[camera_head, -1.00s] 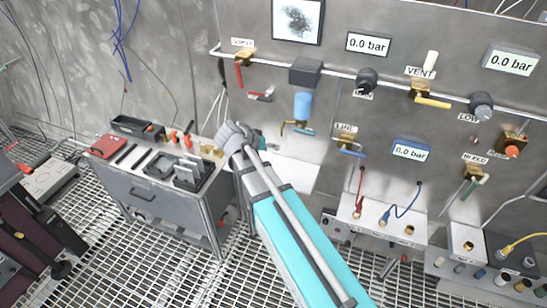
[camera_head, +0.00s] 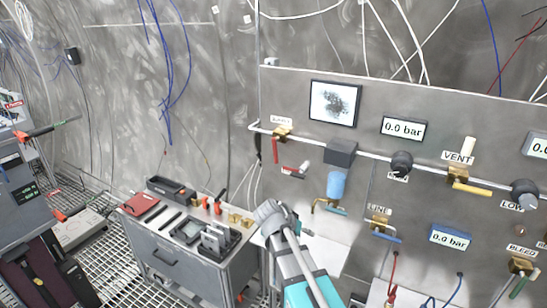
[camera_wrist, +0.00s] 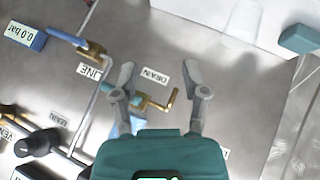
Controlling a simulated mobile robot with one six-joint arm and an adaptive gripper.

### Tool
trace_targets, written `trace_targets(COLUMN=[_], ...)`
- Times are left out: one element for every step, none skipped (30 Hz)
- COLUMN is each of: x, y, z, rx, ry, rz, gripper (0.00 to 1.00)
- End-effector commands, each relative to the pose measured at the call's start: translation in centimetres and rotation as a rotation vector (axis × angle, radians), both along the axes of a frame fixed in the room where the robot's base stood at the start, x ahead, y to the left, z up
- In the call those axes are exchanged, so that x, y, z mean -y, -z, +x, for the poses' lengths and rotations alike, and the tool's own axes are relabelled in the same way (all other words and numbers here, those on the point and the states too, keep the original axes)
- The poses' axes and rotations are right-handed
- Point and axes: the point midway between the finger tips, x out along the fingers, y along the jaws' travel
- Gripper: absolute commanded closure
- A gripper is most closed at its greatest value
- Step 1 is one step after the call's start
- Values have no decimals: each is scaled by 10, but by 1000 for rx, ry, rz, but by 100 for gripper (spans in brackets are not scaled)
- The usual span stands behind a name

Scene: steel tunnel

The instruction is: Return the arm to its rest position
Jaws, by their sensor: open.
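My arm (camera_head: 303,288) reaches up from the bottom of the head view toward the wall panel, its grey wrist end in front of a white shelf. My gripper's fingers are hidden or too small to make out there. In the wrist view my gripper (camera_wrist: 158,78) is open, its two grey fingers apart with nothing held between them. The DRAIN label (camera_wrist: 154,76) and a brass valve (camera_wrist: 150,103) show between and beyond the fingers. I cannot tell how far the fingertips are from the panel.
A grey cabinet (camera_head: 173,262) with tools and trays on top stands left of my arm. The panel carries a blue cylinder (camera_head: 336,184), a VENT valve (camera_head: 458,175) and pressure displays (camera_head: 403,129). A white shelf (camera_head: 328,256) juts out near my wrist. Grated floor (camera_head: 115,262) shows at left.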

Motion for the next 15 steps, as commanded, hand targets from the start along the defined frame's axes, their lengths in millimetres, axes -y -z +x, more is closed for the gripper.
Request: trace_targets(x=[2, 3, 4, 5, 7, 9, 11, 13, 15, 17, 19, 20, 21, 22, 23], y=[2, 4, 8, 10, 14, 19, 24, 29, 36, 41, 47, 54, 60, 65, 71], z=[-2, -4, -7, -10, -14, -19, -24, -29, -36, -42, -48, -57, -64, -70, -79], rx=[-8, -16, -29, -41, -57, -80, -100, -122, -153, -178, -203, -237, -262, -285, -316], ry=[-2, -4, -8, -11, -17, -26, -33, -42, -58, -71, -86, -108, -126, -146, -175], rz=[5, 11, 21, 30, 41, 59, 75, 93, 120, 144, 168, 202, 230, 259, 299], gripper=[42, 42, 42, 42, 42, 42, 42, 42, 42, 42, 42, 42, 42, 42, 42])
